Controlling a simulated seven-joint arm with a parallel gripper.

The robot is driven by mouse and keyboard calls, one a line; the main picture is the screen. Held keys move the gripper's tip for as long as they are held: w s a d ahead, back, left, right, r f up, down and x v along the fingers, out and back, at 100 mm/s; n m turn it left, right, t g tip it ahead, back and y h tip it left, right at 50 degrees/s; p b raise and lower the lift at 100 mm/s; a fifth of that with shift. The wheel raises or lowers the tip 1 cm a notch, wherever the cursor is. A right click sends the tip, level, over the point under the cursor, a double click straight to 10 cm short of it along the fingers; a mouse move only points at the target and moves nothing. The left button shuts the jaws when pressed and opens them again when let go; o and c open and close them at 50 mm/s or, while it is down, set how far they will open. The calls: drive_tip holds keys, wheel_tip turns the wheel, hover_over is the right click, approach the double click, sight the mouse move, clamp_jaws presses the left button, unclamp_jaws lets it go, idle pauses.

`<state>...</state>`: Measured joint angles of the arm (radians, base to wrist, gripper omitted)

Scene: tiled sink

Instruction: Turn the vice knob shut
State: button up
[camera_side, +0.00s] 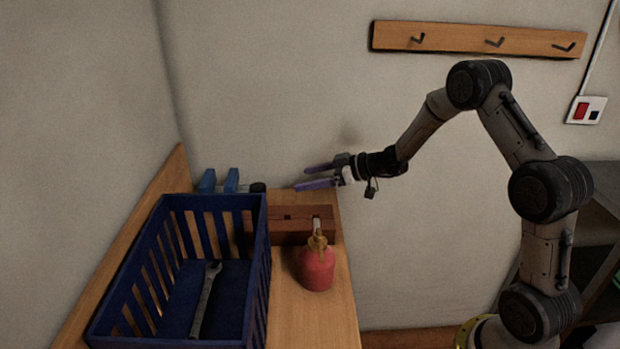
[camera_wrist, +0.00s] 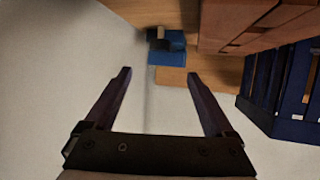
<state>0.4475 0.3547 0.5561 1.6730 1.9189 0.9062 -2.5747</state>
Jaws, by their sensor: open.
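The blue vice (camera_side: 219,181) stands at the back of the wooden bench, behind the blue crate. Its dark knob (camera_side: 258,188) shows at its right side. In the wrist view the vice (camera_wrist: 166,57) is at the top centre, beyond my fingertips, with the dark knob (camera_wrist: 172,42) on it. My gripper (camera_side: 305,177) is open and empty, to the right of the knob and apart from it, with its fingers pointing left. In the wrist view my gripper (camera_wrist: 159,74) has both fingers spread with nothing between them. The lower part of the vice is hidden by the crate.
A blue slatted crate (camera_side: 262,235) holds a wrench (camera_side: 205,300). A reddish-brown wooden box (camera_side: 290,238) and a red oil can (camera_side: 316,268) stand on the bench (camera_side: 310,325), right of the crate. A hook rail (camera_side: 475,40) hangs on the wall above.

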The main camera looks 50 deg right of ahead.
drive_tip(key=shift+a+r, duration=0.1)
wheel_tip(320, 180, up, 3)
drive_tip(key=w+n+g+y, duration=0.1)
drive_tip(key=w+n+y, duration=0.1)
drive_tip(key=y, duration=0.1)
drive_tip(key=n+g+y, duration=0.1)
drive_tip(key=n+g, duration=0.1)
drive_tip(key=g, duration=0.1)
approach(260, 186)
drive_tip(key=shift+t, duration=0.4)
drive_tip(key=x, duration=0.9)
drive_tip(key=shift+s+a+f, duration=0.1)
drive_tip(key=shift+s+f, duration=0.05)
drive_tip(key=shift+f, duration=0.1)
drive_tip(key=shift+c, duration=0.2)
drive_tip(key=c, duration=1.3)
drive_tip(key=shift+s+a+r+m+t+h, duration=0.1)
drive_tip(key=shift+a+r+m+t+h, duration=0.1)
drive_tip(key=shift+m+t+h, duration=0.45)
drive_tip(key=shift+c, duration=0.2)
drive_tip(key=shift+a+m+t+h, duration=0.1)
drive_tip(key=shift+m+t+h, duration=0.85)
drive_tip(key=shift+m+h, duration=0.55)
